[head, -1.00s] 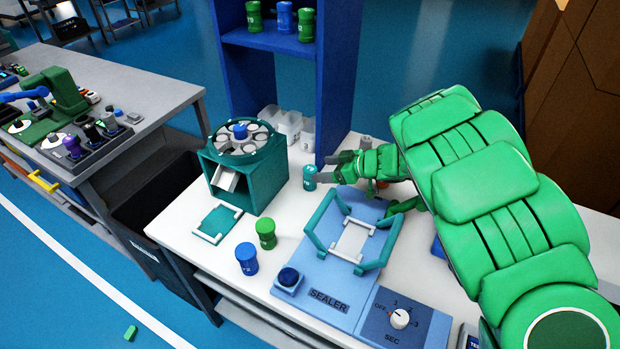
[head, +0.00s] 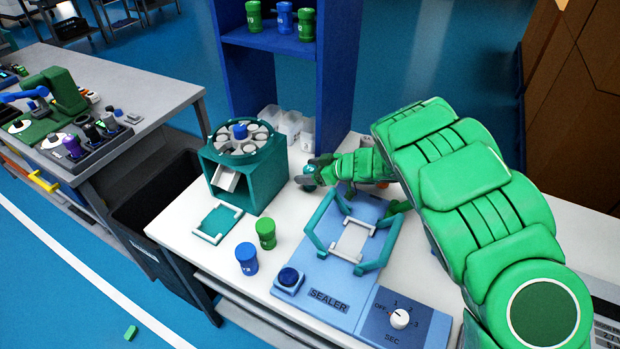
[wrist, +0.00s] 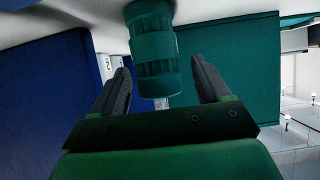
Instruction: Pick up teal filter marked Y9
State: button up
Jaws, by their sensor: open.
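A teal filter (wrist: 154,50) stands on the white table between the tips of my gripper's two fingers in the wrist view. No marking can be read on it there. In the head view the teal filter (head: 309,171) is mostly hidden by my gripper (head: 310,176), which reaches in from the right. In the wrist view my gripper (wrist: 165,85) is open, with a dark finger on each side of the filter's near end. I cannot tell whether either finger touches it.
The teal carousel box (head: 265,172) stands left of the filter, and the blue shelf (head: 338,90) rises behind. The blue sealer (head: 300,263) with its teal frame lies in front. A green filter (head: 266,233) and a blue filter (head: 247,258) stand at the front left.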

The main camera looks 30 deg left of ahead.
jog(key=shift+c, duration=0.4)
jog(key=c, duration=1)
jog(key=shift+r, duration=0.15)
jog(key=shift+r, duration=0.25)
jog(key=r, duration=0.3)
jog(key=shift+s+d, duration=0.15)
jog(key=shift+d, duration=0.05)
jog(key=s+d+r, duration=0.8)
jog(key=s+r, duration=0.1)
jog(key=s, duration=0.1)
jog(key=shift+s+d, duration=0.25)
jog(key=shift+d, duration=0.05)
